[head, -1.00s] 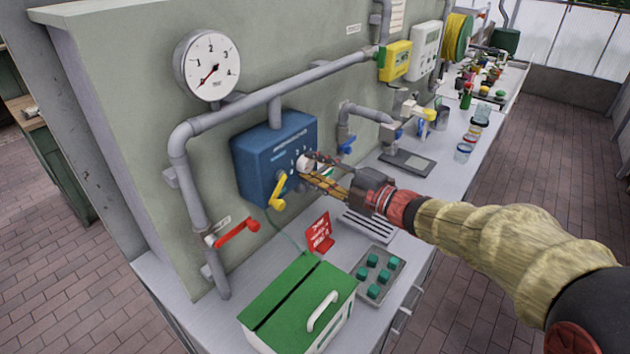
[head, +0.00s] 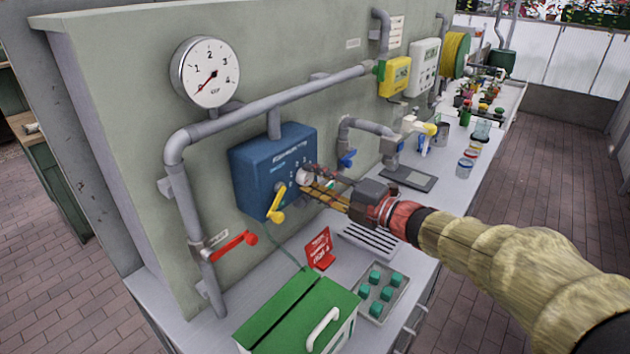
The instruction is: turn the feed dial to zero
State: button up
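The blue feed box (head: 262,178) is mounted on the grey-green wall below the pipe. A white dial (head: 303,176) sits on the right of its front face, with small white numbers around it. A yellow lever (head: 276,206) sticks out lower left of the dial. My gripper (head: 312,180) is at the dial, its fingers reaching to either side of it. The fingers partly hide the dial, and I cannot tell whether they press on it or which number it points to.
A round gauge (head: 205,72) and a red-handled valve (head: 233,244) are on the left. A red sign (head: 319,248), a tray of green pieces (head: 380,292) and a green box (head: 298,315) stand on the counter below. A blue-handled tap (head: 347,158) is just right of the box.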

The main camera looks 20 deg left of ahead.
jog(key=o, duration=0.4)
jog(key=shift+o, duration=0.2)
jog(key=v, duration=1.2)
jog(key=shift+f, duration=0.15)
